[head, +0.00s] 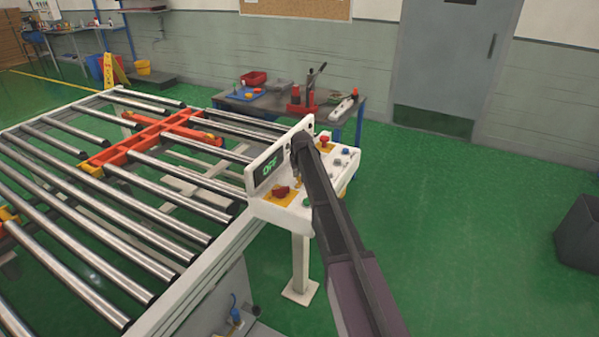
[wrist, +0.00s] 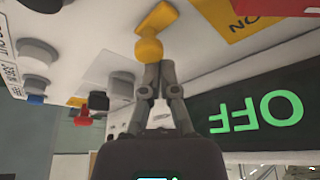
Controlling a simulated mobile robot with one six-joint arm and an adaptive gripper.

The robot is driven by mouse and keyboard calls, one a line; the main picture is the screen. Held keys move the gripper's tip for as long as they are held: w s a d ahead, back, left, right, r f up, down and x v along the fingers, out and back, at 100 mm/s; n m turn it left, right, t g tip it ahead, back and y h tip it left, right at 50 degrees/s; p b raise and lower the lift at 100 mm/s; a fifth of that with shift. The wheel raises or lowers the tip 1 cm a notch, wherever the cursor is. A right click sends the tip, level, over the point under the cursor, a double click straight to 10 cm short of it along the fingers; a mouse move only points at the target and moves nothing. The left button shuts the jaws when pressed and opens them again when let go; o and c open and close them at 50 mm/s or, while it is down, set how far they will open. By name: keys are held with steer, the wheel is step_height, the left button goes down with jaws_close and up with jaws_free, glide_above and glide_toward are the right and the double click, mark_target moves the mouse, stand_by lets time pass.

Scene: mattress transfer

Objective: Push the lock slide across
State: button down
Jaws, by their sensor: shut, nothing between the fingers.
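My gripper (wrist: 160,72) is shut and empty, with its fingertips close together. In the wrist view, which shows the panel upside down, the tips are at a yellow piece with a rounded end (wrist: 149,50), perhaps the lock slide. I cannot tell whether they touch it. The white control panel (head: 333,180) shows in the head view, with my arm reaching over it from the front. My gripper is mostly hidden there by my arm. The panel's display (head: 270,169) reads OFF in green; it also shows in the wrist view (wrist: 262,110).
A red knob (head: 281,192) on a yellow plate sits left of my arm on the panel. A red button (head: 325,138) and several smaller controls are beyond and to the right. The roller conveyor (head: 110,190) lies left. A workbench (head: 340,110) stands behind.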

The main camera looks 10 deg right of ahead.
steer(key=shift+s+a, duration=0.5)
steer(key=shift+s, duration=0.3)
steer(key=shift+w, duration=0.15)
steer(key=w, duration=0.2)
steer(key=w+r+p, duration=0.1)
steer(key=w, duration=0.1)
steer(key=shift+a, duration=0.3)
steer(key=shift+s+r+p, duration=0.15)
steer(key=shift+r+p, duration=0.1)
steer(key=shift+p, duration=0.15)
steer(key=shift+p+v, duration=0.7)
steer(key=shift+v, duration=0.35)
steer(key=p+v, duration=0.7)
steer(key=shift+s, duration=0.15)
